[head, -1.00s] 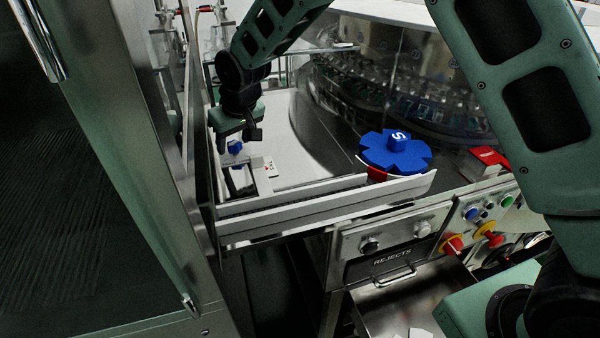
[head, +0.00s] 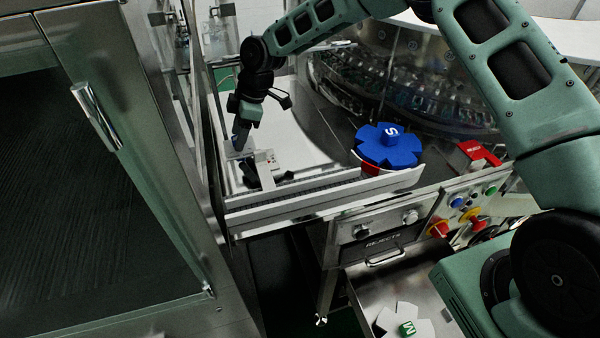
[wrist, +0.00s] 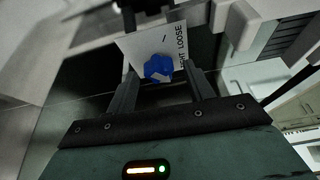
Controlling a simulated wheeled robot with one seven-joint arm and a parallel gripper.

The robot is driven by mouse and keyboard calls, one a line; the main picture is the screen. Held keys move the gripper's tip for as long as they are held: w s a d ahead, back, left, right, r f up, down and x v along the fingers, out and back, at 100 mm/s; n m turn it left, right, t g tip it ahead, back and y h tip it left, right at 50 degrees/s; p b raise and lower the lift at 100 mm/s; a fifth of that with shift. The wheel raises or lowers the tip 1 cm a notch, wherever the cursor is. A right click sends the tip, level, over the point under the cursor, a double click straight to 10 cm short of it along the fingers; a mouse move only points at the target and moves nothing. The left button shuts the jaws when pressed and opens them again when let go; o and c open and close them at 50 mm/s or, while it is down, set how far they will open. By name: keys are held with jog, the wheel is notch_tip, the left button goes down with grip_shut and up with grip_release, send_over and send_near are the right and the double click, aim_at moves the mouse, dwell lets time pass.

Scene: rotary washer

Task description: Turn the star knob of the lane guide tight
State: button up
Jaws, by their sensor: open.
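The blue star knob (wrist: 158,67) shows in the wrist view between the two dark fingers of my gripper (wrist: 160,75). The fingers are open, one on each side of it; I cannot tell whether either touches it. A white label behind the knob reads "LOOSE", with another word partly hidden. In the head view my gripper (head: 241,140) points down at the lane guide (head: 266,166), at the left end of the white deck. The knob (head: 241,128) shows there only as a small blue patch, mostly covered by my gripper.
A large blue star wheel marked S (head: 388,148) sits to the right on the deck. White guide rails (head: 320,198) run along the front edge. A glass-doored cabinet (head: 90,180) stands close on the left. Control buttons (head: 458,202) are on the front panel.

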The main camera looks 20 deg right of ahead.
jog(key=shift+w+d+r+n, duration=0.1)
jog(key=shift+d+r+n, duration=0.1)
jog(key=shift+r+n, duration=0.1)
jog(key=d+r+b, duration=0.1)
jog(key=r, duration=0.1)
jog(key=d+r+b, duration=0.1)
jog(key=d, duration=0.1)
jog(key=shift+r, duration=0.4)
jog(key=d+b, duration=0.2)
jog(key=d, duration=0.9)
jog(key=shift+b, duration=0.4)
jog(key=s+a+r+m+g+h, duration=0.1)
jog(key=s+a+r, duration=0.1)
jog(key=s+a, duration=0.35)
jog(key=s+a+r+m+h, duration=0.1)
jog(key=s+a, duration=0.2)
jog(key=s, duration=0.5)
jog(key=s+r+m+h+p, duration=0.1)
jog(key=s+r+m, duration=0.2)
jog(key=s, duration=1.3)
jog(key=shift+s+d+m+h, duration=0.25)
jog(key=shift+m+h, duration=0.15)
jog(key=shift+m, duration=0.2)
